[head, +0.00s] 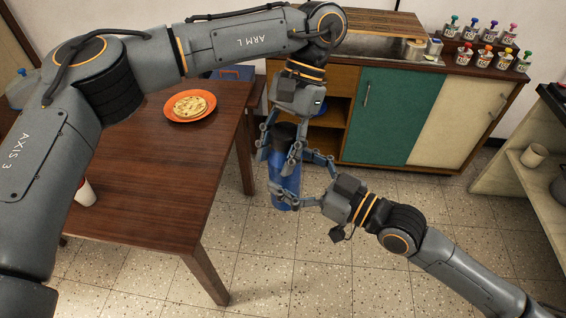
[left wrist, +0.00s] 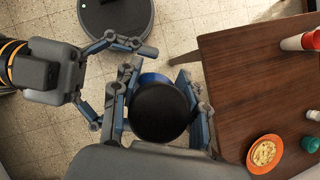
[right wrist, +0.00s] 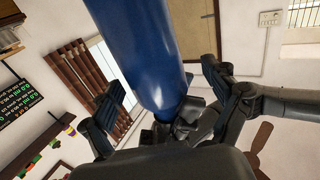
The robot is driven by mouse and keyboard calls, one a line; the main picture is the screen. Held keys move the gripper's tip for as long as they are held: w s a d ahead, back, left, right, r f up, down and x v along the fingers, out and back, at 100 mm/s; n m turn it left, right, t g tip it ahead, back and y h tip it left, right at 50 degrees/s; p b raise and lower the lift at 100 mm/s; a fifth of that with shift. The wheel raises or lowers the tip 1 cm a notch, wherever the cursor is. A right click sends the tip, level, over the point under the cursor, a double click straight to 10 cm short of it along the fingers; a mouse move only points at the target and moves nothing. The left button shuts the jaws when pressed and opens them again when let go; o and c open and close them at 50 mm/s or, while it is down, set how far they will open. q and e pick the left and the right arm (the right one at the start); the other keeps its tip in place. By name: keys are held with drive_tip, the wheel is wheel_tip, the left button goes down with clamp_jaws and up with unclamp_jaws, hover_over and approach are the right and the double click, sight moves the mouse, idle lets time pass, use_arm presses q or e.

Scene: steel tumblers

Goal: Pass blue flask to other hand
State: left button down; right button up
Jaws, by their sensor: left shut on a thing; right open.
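The blue flask (head: 283,172) hangs upright in the air off the right edge of the table, with a dark top. My left gripper (head: 282,147) comes down from above and is shut on its upper part. In the left wrist view the flask's black lid (left wrist: 160,112) lies between the left fingers. My right gripper (head: 287,183) reaches in from the right at the flask's lower part, its fingers open on either side. In the right wrist view the blue body (right wrist: 145,50) stands between the spread right fingers; whether they touch it I cannot tell.
A wooden table (head: 175,170) with an orange plate (head: 190,106) of flatbread is at the left. A cabinet (head: 400,115) with a green door stands behind, with several small colourful-topped jars on it. Shelves (head: 520,185) are at the right. The tiled floor under the flask is clear.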

drive_tip(key=shift+x, duration=1.25)
drive_tip(key=shift+c, duration=0.4)
drive_tip(key=shift+s, duration=0.1)
drive_tip(key=c, duration=1.4)
use_arm(q)
drive_tip(key=c, duration=0.6)
unclamp_jaws()
drive_tip(key=shift+c, duration=0.2)
use_arm(e)
drive_tip(key=shift+r, duration=0.1)
drive_tip(key=shift+c, duration=1.1)
